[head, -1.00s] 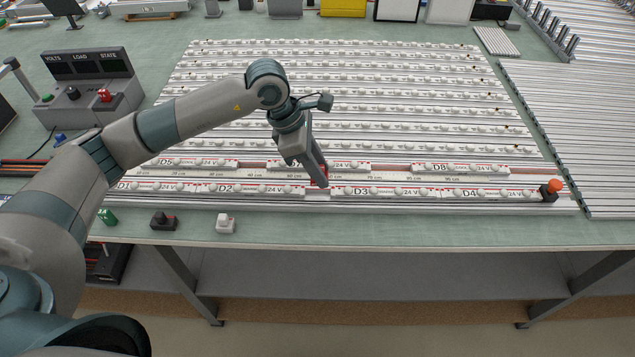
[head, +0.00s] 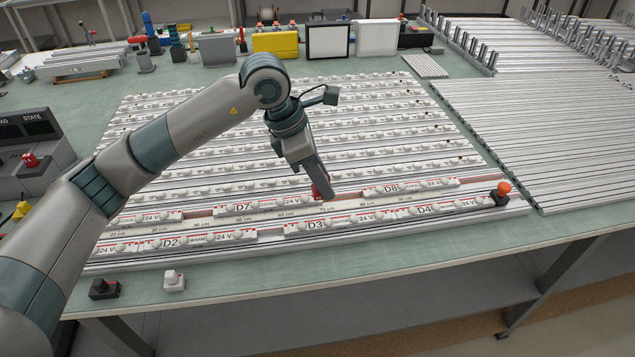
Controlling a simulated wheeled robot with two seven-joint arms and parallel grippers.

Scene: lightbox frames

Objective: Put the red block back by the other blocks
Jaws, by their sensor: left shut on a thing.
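My left gripper (head: 322,195) is shut on the red block (head: 317,188), which is mostly hidden by the fingers. I cannot tell how far above the board the block is. A black block (head: 103,290) and a white block (head: 174,282) stand on the green bench by its front edge, lower left. My right gripper is not in view.
An orange-topped black button (head: 501,193) stands at the board's right front corner. A grey meter box (head: 35,150) is at the left, and long metal profiles (head: 545,140) lie at the right. Bare bench (head: 240,280) runs along the front edge.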

